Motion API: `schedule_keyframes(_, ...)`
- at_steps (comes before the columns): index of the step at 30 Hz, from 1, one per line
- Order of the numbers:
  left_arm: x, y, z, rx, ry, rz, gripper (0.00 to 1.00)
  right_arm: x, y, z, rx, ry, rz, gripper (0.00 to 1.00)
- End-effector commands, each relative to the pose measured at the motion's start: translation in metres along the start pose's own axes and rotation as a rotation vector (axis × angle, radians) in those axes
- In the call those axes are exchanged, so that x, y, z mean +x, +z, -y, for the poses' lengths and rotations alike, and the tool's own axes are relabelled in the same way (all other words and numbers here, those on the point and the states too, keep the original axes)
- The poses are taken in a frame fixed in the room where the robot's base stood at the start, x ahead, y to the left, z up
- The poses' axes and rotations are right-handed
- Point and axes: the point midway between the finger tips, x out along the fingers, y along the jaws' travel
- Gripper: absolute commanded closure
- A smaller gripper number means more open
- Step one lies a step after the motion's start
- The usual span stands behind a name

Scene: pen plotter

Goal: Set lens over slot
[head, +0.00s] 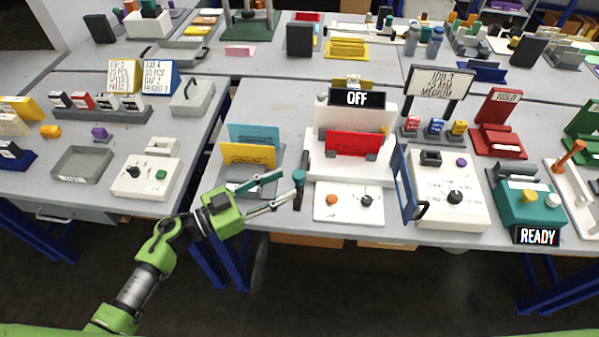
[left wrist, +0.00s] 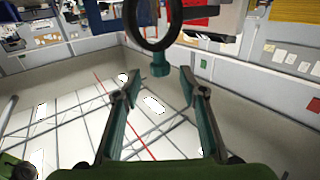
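The lens is a dark round ring (left wrist: 152,22) with a short teal handle (left wrist: 160,64), seen in the left wrist view. The handle lies ahead of and between the spread fingers, with a gap on both sides. My left gripper (left wrist: 158,92) is open. In the head view, my left gripper (head: 288,186) reaches right toward a narrow dark-teal piece (head: 299,187), which looks like the lens edge-on, beside the white machine's front left. I cannot tell which opening is the slot. The white control box (head: 440,205) has a dark-topped block (head: 430,158). My right gripper is not in view.
Yellow and blue cards (head: 249,153) stand left of the white machine (head: 383,175), which holds a red card (head: 353,145). A panel with knobs (head: 348,204) sits in front. A blue frame (head: 405,185) stands right of it. A green READY device (head: 528,204) is farther right.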

Motion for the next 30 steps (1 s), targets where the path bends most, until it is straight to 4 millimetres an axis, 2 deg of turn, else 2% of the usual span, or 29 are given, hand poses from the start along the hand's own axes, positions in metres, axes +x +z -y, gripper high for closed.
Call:
schedule_keyframes(3,0.025,-0.003,0.000,-0.001,-0.001,-0.003,0.62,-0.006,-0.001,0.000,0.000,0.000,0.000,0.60)
schedule_keyframes(9,0.051,-0.001,0.001,-0.001,-0.001,-0.001,0.62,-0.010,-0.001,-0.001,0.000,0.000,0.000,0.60)
schedule_keyframes(13,0.058,0.000,0.000,0.000,-0.001,0.000,0.62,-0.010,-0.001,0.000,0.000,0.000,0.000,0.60)
schedule_keyframes(21,0.059,0.000,0.000,0.001,0.000,0.001,0.62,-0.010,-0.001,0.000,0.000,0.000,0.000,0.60)
schedule_keyframes(22,0.059,0.000,0.000,0.000,0.000,0.001,0.64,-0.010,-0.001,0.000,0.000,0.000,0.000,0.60)
schedule_keyframes(26,0.059,0.000,0.000,0.000,-0.001,0.000,0.98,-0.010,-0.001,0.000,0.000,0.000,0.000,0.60)
schedule_keyframes(30,0.059,0.000,0.000,0.000,-0.001,0.000,1.00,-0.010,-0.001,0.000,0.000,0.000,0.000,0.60)
